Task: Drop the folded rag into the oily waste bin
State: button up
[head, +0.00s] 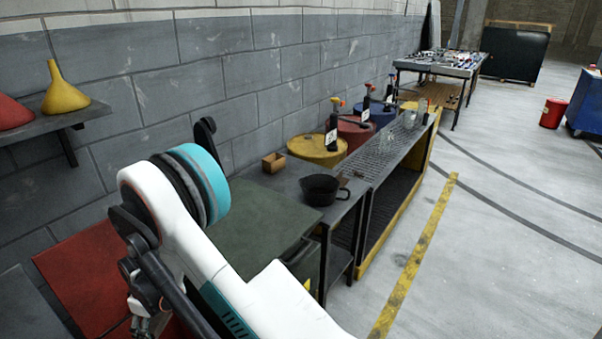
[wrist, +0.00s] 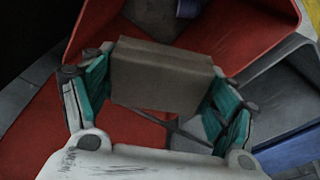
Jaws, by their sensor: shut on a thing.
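My gripper (wrist: 160,92) is shut on a folded rag (wrist: 160,76), a brownish-grey block between its two teal-padded fingers. A red open-topped bin (wrist: 280,14) lies below and around the gripper in the wrist view; I take it for the oily waste bin, though no label shows. The rag appears over its opening, but its height above the rim is hard to tell. In the head view, red panels (head: 85,262) show at the lower left, partly behind my arm. The rag cannot be made out there.
A grey bin (wrist: 278,98) with something blue in it stands beside the red one. A shelf (head: 50,122) holds funnels.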

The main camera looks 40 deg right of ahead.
jog(key=shift+f+b, duration=1.15)
jog(key=shift+f, duration=1.45)
jog(key=o, duration=1.2)
jog(key=shift+r, duration=0.1)
jog(key=r, duration=0.4)
jog(key=s+d+r, duration=0.1)
jog(key=r, duration=0.6)
jog(key=shift+s+d+r, duration=0.15)
jog(key=shift+s+r, duration=0.05)
jog(key=shift+r, duration=0.2)
